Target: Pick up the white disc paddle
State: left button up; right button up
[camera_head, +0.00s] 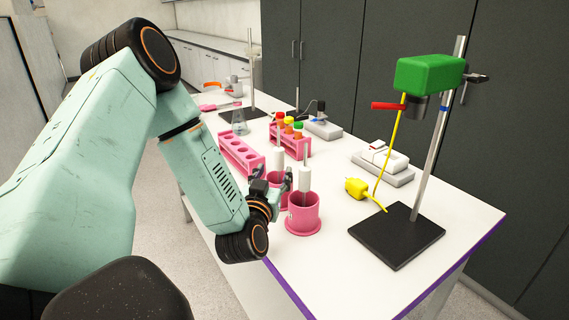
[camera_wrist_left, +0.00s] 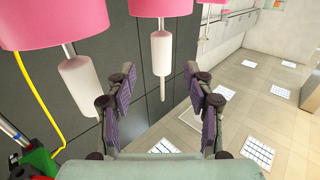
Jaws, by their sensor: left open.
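Two white-bodied tools on thin rods stand in pink cups. The nearer one (camera_head: 305,180) is in the front pink cup (camera_head: 304,215); the other (camera_head: 278,158) is in a cup partly hidden behind my left gripper (camera_head: 276,184). I cannot tell by shape which is the white disc paddle. In the left wrist view, which looks inverted, one white body (camera_wrist_left: 161,52) hangs from a pink cup (camera_wrist_left: 160,7) between and beyond the fingers of my open, empty left gripper (camera_wrist_left: 164,82). Another white body (camera_wrist_left: 76,82) is off to the left. My right gripper is not in view.
Pink racks (camera_head: 241,152) stand behind the cups, one with coloured-cap tubes (camera_head: 289,126). A black-based stand (camera_head: 397,236) with a green head (camera_head: 429,74) is to the right, with a yellow plug (camera_head: 357,188) beside it. Bare tabletop lies in front.

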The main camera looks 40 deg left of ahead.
aim_at(278, 159)
pick_arm(q)
jog(key=shift+w+a, duration=0.15)
jog(key=shift+w, duration=0.15)
jog(key=shift+w+a+r, duration=0.3)
jog(key=shift+w+a, duration=0.35)
jog(key=shift+a, duration=0.15)
jog(key=x, duration=0.4)
jog(key=shift+w+d, duration=0.15)
jog(key=shift+w, duration=0.35)
jog(key=shift+s+r, duration=0.1)
jog(key=shift+s, duration=0.15)
jog(key=shift+w, duration=0.25)
jog(key=c, duration=0.6)
jog(key=shift+s, duration=0.2)
grip_shut()
jog(key=shift+w, duration=0.15)
